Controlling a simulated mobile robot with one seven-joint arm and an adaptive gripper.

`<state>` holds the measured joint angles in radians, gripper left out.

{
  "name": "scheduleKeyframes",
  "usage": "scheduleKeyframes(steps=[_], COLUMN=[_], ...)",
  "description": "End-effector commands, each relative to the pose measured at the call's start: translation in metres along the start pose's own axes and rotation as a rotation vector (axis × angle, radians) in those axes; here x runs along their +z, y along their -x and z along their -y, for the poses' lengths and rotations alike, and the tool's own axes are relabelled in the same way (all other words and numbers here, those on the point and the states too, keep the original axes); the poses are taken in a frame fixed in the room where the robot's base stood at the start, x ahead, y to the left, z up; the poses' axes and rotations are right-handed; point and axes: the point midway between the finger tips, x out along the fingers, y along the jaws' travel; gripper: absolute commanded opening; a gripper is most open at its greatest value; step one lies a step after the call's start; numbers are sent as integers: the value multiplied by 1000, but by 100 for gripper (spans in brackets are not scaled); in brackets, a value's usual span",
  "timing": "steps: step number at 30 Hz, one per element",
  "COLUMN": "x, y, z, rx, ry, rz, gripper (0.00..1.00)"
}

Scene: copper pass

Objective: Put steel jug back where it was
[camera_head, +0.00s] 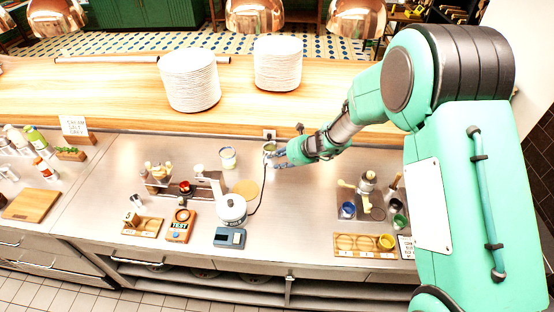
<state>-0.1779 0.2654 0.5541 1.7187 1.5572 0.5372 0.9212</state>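My arm reaches in from the right, and my gripper (276,157) is low over the back middle of the steel counter. A small steel-coloured vessel (269,147), which looks like the steel jug, is right at the fingertips. It looks upright. The fingers hide part of it, and I cannot tell whether they are closed on it or only beside it. A pale can-like container (228,158) stands apart, to the left of my gripper.
A white machine (232,208) with a blue-grey scale-like box (230,237) stands front left of my gripper, with a dark cable curving nearby. A round tan mat (246,188) lies behind it. Plate stacks (190,80) stand on the wooden shelf.

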Motion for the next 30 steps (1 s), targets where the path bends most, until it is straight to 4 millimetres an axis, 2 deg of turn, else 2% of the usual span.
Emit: scheduleKeyframes(steps=[16, 20, 23, 26, 30], x=[0, 5, 13, 24, 42], y=[0, 8, 22, 45, 91], z=[0, -1, -4, -8, -21], rx=[0, 1, 4, 9, 19], ry=[2, 28, 80, 165, 337], rz=[0, 2, 6, 8, 8], gripper=[32, 32, 32, 32, 32])
